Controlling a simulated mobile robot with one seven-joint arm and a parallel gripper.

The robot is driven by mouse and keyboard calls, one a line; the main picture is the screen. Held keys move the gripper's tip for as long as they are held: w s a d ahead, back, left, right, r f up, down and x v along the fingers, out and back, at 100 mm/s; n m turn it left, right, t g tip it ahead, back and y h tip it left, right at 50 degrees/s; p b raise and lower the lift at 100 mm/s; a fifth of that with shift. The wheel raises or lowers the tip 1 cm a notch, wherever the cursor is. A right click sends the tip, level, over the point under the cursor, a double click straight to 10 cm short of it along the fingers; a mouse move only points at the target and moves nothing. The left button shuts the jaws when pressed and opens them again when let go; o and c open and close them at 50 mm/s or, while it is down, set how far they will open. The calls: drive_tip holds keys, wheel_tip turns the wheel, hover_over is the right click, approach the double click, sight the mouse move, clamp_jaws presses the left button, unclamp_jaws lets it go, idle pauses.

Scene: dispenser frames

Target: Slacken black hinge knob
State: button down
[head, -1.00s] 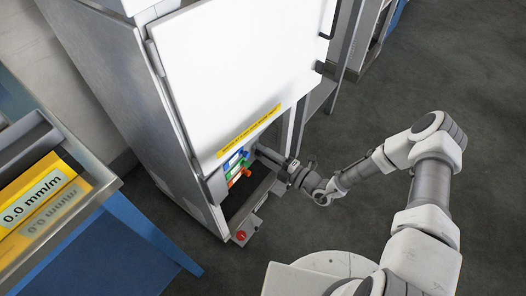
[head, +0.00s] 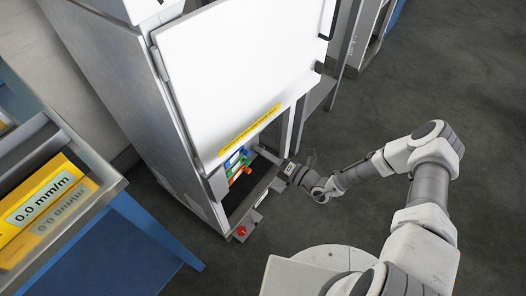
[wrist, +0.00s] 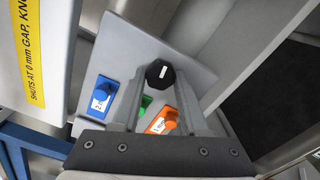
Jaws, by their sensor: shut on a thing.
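The black knob (wrist: 160,74) has a white mark on its face and sits on a pale panel inside the cabinet. In the wrist view my gripper (wrist: 160,80) has one finger on each side of the knob and is shut on it. In the head view my gripper (head: 262,155) reaches into the opening under the cabinet's white door (head: 235,75). The knob cannot be made out there. A hinge is not clearly seen in the wrist view.
Blue (wrist: 102,95), green (wrist: 146,102) and orange (wrist: 162,121) labelled parts sit close by my fingers. A red button (head: 241,231) is on the cabinet's lower front. A bench (head: 110,185) with a yellow 0.0 mm/m display (head: 45,205) stands at left.

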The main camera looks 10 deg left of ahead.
drive_tip(key=shift+w+d, duration=0.1)
idle(0.3)
drive_tip(key=shift+c, duration=2.2)
unclamp_jaws()
drive_tip(key=p+v, duration=0.2)
drive_tip(key=v, duration=1.5)
drive_tip(key=shift+d, duration=0.2)
